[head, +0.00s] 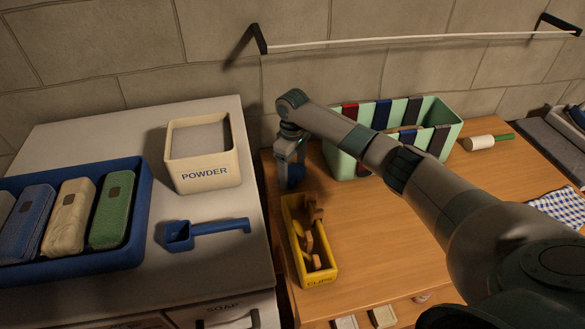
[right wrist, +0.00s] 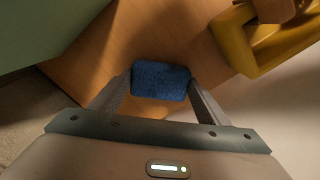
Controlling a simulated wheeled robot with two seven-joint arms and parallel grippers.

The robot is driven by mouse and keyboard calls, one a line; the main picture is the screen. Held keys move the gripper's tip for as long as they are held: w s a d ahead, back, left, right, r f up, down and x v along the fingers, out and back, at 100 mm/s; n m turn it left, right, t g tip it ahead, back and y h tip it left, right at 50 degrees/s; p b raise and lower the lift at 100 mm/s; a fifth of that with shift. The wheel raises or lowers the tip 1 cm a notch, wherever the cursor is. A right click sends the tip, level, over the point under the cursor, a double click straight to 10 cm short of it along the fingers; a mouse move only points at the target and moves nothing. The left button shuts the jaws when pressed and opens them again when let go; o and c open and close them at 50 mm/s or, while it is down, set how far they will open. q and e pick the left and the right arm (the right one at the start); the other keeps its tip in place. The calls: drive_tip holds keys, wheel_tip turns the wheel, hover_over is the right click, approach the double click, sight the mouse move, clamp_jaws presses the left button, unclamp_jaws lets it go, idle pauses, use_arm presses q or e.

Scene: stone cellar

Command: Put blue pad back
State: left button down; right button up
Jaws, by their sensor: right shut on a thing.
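My right gripper (head: 290,162) reaches over the left edge of the wooden table, between the mint-green bin and the white counter. It is shut on a small blue pad (head: 295,176), which hangs below it in the head view. In the right wrist view the pad (right wrist: 160,80) sits between the two fingers, with the wooden table top and its edge behind it. Whether the pad touches anything below cannot be told. My left gripper is not in view.
A yellow clips box (head: 292,242) stands close in front of the gripper. On the white counter (head: 90,138) are a powder box (head: 204,177), a blue scoop (head: 205,230) and a blue tray (head: 138,225) with several pouches.

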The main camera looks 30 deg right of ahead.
sight(292, 172)
drive_tip(key=shift+f, duration=0.1)
drive_tip(key=o, duration=1.1)
wheel_tip(292, 172, up, 7)
drive_tip(key=shift+f+b, duration=0.2)
drive_tip(key=shift+b, duration=0.9)
drive_tip(key=shift+r, duration=0.55)
